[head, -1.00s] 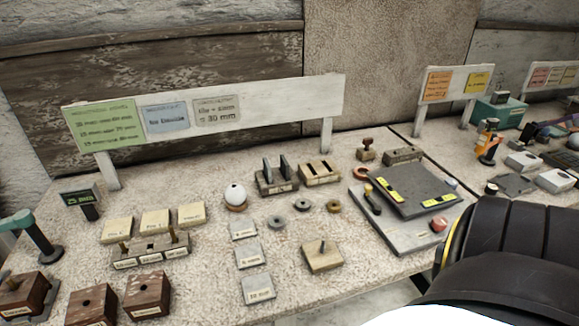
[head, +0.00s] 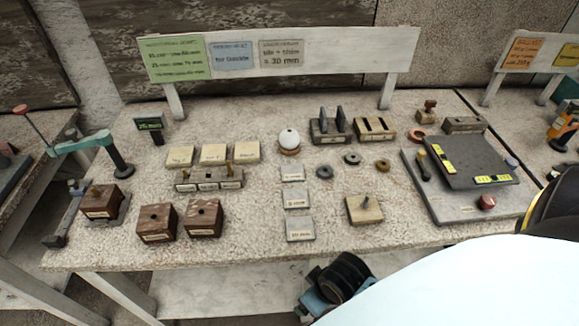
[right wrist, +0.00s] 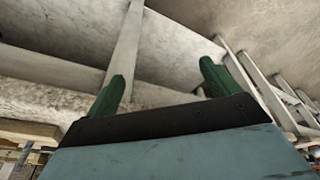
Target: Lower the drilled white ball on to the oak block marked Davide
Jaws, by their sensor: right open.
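The white ball (head: 289,138) shows a small dark spot on its front and sits on a tan ring at the middle of the bench. Three pale wooden blocks, left (head: 180,157), middle (head: 214,154) and right (head: 246,152), stand in a row to its left. Their marks are too small to read, so I cannot tell which says Davide. My right gripper (right wrist: 162,70) is open and empty in the right wrist view, its green fingers wide apart, below bench height. The ball is not in that view. My left gripper is not in view.
Dark wooden blocks (head: 157,222) stand front left, near a teal-armed stand (head: 85,143). A pale block with a peg (head: 364,209), grey plates (head: 299,228) and small rings (head: 352,159) lie around the middle. A grey slab (head: 470,160) fills the right. A sign board (head: 345,50) stands behind.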

